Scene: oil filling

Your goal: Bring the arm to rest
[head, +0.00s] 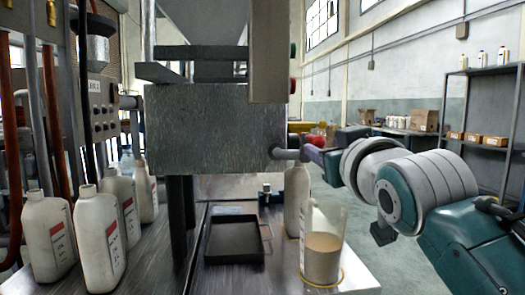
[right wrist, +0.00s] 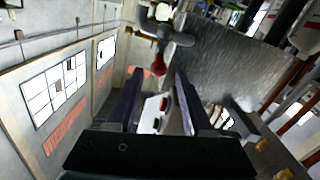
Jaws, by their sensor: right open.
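My right arm comes in from the right in the head view. Its right gripper (head: 312,155) is beside the short pipe (head: 287,154) on the right side of the grey metal tank (head: 215,125). In the right wrist view the two dark fingers of this gripper (right wrist: 155,85) stand apart. A small white object with red marks (right wrist: 155,112) shows between them; I cannot tell how far off it is. The tank (right wrist: 225,60) fills the upper right there, and a red part (right wrist: 158,66) shows beyond the fingertips. My left gripper is not in view.
A pale bottle (head: 297,200) stands below the pipe. A clear jug with brownish contents (head: 323,262) stands near the table's right edge, inside a yellow ring. A black tray (head: 234,244) lies in the middle. Several oil bottles (head: 100,240) stand at left. A shelf rack (head: 490,70) is at far right.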

